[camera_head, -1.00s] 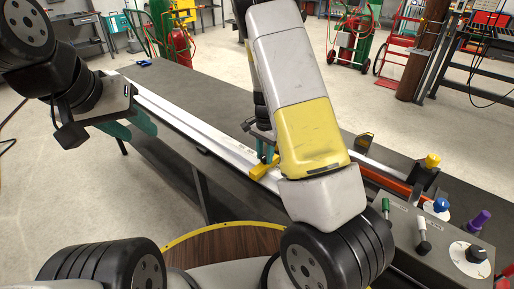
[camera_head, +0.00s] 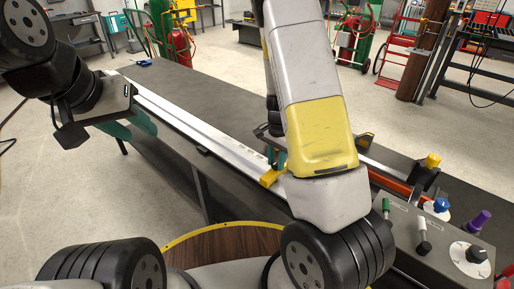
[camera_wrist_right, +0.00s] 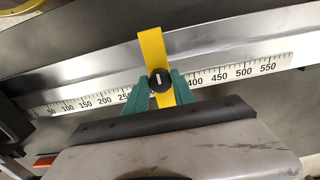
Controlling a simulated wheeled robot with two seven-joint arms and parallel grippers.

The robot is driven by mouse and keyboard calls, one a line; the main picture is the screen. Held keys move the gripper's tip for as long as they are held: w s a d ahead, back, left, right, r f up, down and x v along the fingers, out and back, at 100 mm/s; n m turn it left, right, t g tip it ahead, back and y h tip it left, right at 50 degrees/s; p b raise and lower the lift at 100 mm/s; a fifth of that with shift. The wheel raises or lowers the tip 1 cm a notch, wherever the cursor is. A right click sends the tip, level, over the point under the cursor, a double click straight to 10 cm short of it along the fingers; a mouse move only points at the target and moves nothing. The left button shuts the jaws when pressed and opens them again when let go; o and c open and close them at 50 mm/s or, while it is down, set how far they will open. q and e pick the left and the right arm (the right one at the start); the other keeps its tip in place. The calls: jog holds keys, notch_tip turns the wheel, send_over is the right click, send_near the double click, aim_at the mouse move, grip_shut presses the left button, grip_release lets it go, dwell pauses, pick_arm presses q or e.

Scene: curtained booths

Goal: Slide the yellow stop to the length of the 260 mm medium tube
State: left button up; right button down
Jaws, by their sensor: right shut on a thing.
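The yellow stop (camera_head: 269,178) sits on the long pale metal rail (camera_head: 190,125); it also shows in the right wrist view (camera_wrist_right: 152,48), with a black knob on it. My right gripper (camera_wrist_right: 158,88) has its teal fingers on both sides of the stop by the knob and is shut on it. The stop stands on the scale (camera_wrist_right: 215,77) between the printed 250 and 400; the marks between are hidden by the stop and fingers. I cannot make out a medium tube for certain.
A grey control box (camera_head: 435,240) with coloured knobs stands at the lower right. An orange-red bar (camera_head: 392,184) and a block with a yellow cap (camera_head: 431,160) lie beyond it. The dark bench top (camera_head: 190,85) behind the rail is mostly clear.

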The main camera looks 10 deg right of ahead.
jog(key=shift+s+d, duration=1)
jog(key=shift+s, duration=0.25)
jog(key=shift+s+d, duration=1)
jog(key=shift+s, duration=0.25)
jog(key=c, duration=1)
grip_release()
jog(key=shift+c, duration=0.2)
jog(key=shift+w, duration=0.1)
jog(key=shift+a+r, duration=0.15)
jog(key=shift+r, duration=2.85)
